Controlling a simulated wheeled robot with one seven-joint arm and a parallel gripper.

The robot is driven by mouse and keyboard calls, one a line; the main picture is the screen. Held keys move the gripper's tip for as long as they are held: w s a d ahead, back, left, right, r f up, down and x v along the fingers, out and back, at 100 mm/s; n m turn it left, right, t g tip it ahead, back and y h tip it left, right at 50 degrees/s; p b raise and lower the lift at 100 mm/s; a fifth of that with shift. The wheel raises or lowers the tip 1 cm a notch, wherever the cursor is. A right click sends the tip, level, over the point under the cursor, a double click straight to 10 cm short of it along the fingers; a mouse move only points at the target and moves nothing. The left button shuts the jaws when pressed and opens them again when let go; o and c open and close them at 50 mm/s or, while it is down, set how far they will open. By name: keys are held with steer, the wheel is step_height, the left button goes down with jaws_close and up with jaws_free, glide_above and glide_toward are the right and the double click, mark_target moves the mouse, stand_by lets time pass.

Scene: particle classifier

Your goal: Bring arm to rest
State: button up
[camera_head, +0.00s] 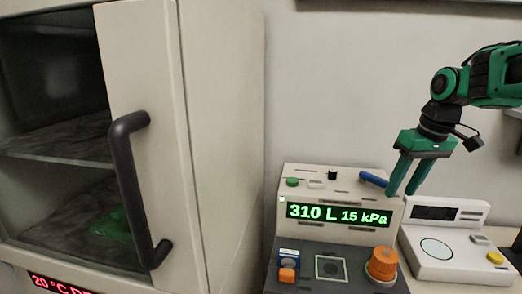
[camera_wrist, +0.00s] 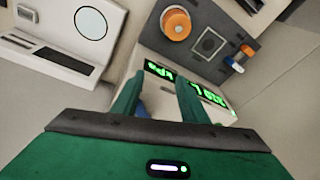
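My green arm (camera_head: 489,78) reaches in from the right in the head view. My gripper (camera_head: 401,192) points down, its two green fingers apart and nothing seen held between them. It is just in front of or above the right end of the particle classifier (camera_head: 341,230), a white machine with a green "310 L 15 kPa" display. A blue handle (camera_head: 373,179) on its top lies just left of the fingers. In the wrist view the fingers (camera_wrist: 157,85) are apart, and a bit of blue shows between them near the palm; whether they touch it I cannot tell.
A white cabinet with its door (camera_head: 150,130) open stands at left; a green item (camera_head: 112,224) lies inside. The dark panel has an orange knob (camera_head: 382,264). A white device with a round plate (camera_head: 436,249) stands at right. The wall space above the machine is clear.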

steer(key=s+d+f+m, duration=0.1)
steer(key=s+f+m, duration=0.2)
steer(key=s, duration=0.6)
steer(key=s+d+f+m+g, duration=0.1)
steer(key=s+d+f+m, duration=0.1)
steer(key=s+f, duration=0.3)
steer(key=s+d+f+m+g+h, duration=0.1)
steer(key=s+d+f+m, duration=0.1)
steer(key=s, duration=1.1)
step_height(320, 180, down, 3)
steer(key=shift+s+d+r+m, duration=0.15)
steer(key=shift+s+m, duration=0.25)
steer(key=shift+m, duration=0.4)
steer(key=shift+w+f, duration=0.3)
steer(key=shift+w, duration=0.35)
stand_by(3.7)
